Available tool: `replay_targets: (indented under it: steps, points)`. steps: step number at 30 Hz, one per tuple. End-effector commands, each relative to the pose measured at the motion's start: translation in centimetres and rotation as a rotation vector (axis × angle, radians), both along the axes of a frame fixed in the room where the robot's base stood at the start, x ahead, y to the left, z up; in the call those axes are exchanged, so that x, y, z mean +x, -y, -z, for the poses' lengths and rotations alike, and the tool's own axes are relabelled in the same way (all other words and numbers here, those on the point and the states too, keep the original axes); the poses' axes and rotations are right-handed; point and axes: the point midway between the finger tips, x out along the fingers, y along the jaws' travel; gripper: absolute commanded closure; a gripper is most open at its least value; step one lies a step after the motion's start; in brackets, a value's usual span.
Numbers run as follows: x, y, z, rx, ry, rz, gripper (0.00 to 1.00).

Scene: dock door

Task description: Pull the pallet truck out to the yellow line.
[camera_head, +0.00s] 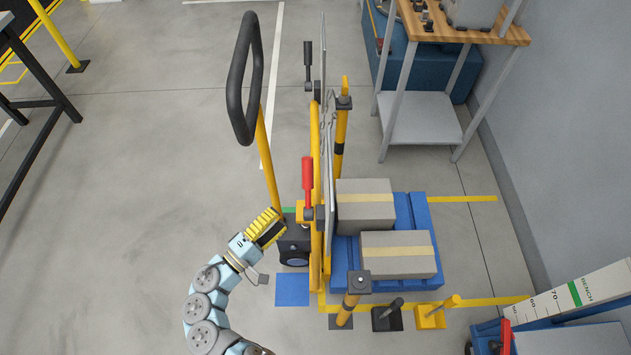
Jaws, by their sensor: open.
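The pallet truck shows a black loop handle (233,85) on a yellow tiller (267,165) that leans up from a dark wheeled base (294,246). A blue pallet (420,215) carries two grey boxes (368,190) with tan tape, to the right of the base. Forks under the pallet are hidden. My gripper (272,228), with yellow-and-black fingers, is open beside the left side of the base, well below the loop handle in the picture. I cannot tell whether it touches the base. Yellow floor lines (465,199) run beside the pallet; another (480,301) runs in front.
A yellow-post gate (315,190) with a red lever (307,183) and a black lever (308,65) stands between tiller and pallet. A short yellow post (350,300) stands at its near end. A workbench (460,30) is upper right. Floor (130,200) on the left is clear.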

Motion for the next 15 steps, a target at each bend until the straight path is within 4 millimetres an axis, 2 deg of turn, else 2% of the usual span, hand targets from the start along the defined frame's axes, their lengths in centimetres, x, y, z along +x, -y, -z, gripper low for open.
replay_targets:
  steps: [15]
  points:
    - [6.7,6.4,-1.2,-0.001,0.001,0.004,0.44]
